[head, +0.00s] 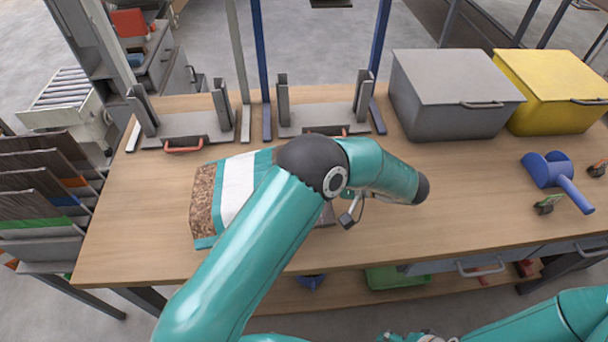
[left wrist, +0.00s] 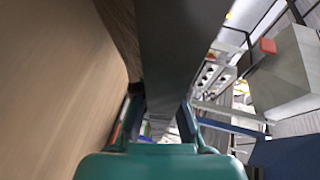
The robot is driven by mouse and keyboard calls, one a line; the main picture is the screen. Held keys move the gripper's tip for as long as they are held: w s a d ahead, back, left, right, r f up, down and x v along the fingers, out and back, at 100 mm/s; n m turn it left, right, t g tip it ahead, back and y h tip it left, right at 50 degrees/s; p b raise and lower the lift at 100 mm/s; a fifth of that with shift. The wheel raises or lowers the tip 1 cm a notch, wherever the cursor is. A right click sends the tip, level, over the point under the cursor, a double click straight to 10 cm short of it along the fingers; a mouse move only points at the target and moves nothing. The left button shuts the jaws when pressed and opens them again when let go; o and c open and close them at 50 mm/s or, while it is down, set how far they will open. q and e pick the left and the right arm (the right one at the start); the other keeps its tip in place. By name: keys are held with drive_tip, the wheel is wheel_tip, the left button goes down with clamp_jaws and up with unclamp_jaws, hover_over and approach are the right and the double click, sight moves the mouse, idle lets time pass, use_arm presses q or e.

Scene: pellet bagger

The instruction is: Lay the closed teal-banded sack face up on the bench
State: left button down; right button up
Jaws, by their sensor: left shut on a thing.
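The teal-banded sack (head: 236,185) lies on the bench (head: 130,225), left of centre. Its brown pellet window, white panel and teal bands face up; my left arm covers its right part. My left gripper (head: 328,214) is low over the bench at the sack's right end, mostly behind my arm. In the left wrist view its fingers (left wrist: 160,112) are shut on the end of a dark grey surface, apparently the sack's edge. My right arm enters at the bottom right; its gripper, at the bottom edge, is too cut off to read.
Two grey holders (head: 190,124) with upright posts stand behind the sack. A grey lidded bin (head: 450,92) and a yellow bin (head: 555,90) stand at the back right. A blue scoop (head: 555,175) lies at the right. The bench's front middle is clear.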

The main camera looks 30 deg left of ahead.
use_arm(q)
drive_tip(key=shift+w+d+f+y+b, duration=0.1)
drive_tip(key=shift+f+y+b, duration=0.1)
drive_tip(key=shift+f, duration=0.15)
drive_tip(key=shift+d+f+y+b, duration=0.1)
drive_tip(key=shift+f+b, duration=0.1)
drive_tip(key=shift+f, duration=0.1)
drive_tip(key=shift+w+d+r+p, duration=0.15)
drive_tip(key=shift+r+p, duration=0.3)
drive_tip(key=shift+p, duration=0.7)
drive_tip(key=f+p, duration=0.1)
drive_tip(key=p, duration=0.3)
drive_tip(key=f+p, duration=0.1)
drive_tip(key=p, duration=0.2)
drive_tip(key=shift+w+d+y+p, duration=0.2)
drive_tip(key=shift+w+y+p, duration=0.05)
drive_tip(key=shift+y+p, duration=0.15)
drive_tip(key=shift+s+f+m+p, duration=0.1)
drive_tip(key=shift+f+m+p, duration=0.2)
drive_tip(key=shift+p, duration=0.3)
drive_tip(key=shift+s+f+p, duration=0.1)
drive_tip(key=shift+f+p, duration=0.15)
drive_tip(key=shift+p, duration=0.05)
drive_tip(key=c, duration=1.2)
unclamp_jaws()
drive_tip(key=shift+f, duration=0.15)
